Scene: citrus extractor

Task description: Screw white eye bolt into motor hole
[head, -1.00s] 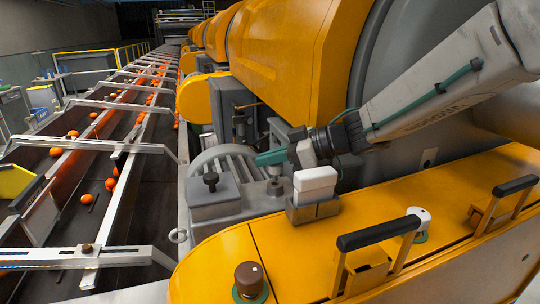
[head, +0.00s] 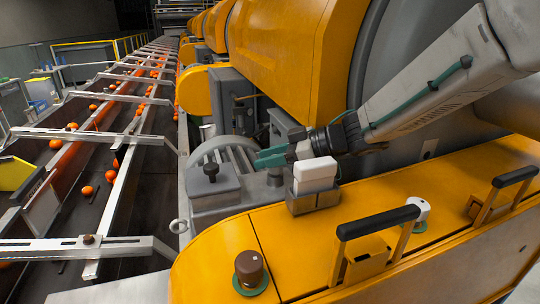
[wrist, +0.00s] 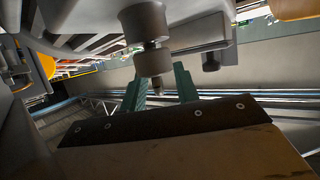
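A pale ring (head: 178,226), which may be the eye bolt, shows at the left side of the motor base in the head view. The grey finned motor (head: 222,157) stands behind it; I cannot make out its hole. My gripper (head: 268,158) is beside the motor, above a short grey cylindrical fitting (head: 276,178). In the wrist view, my gripper's two green fingers (wrist: 160,88) are apart. A stepped grey cylinder (wrist: 152,58) with a small pointed end lies in front of the gap between them. I see nothing clearly gripped.
A grey block with a black knob (head: 211,173) sits left of my gripper. A white block (head: 315,172) is close on the right. The yellow cover (head: 225,240) carries a brown knob (head: 250,268) and a black-topped handle (head: 378,222). A conveyor with oranges (head: 86,190) runs along the left.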

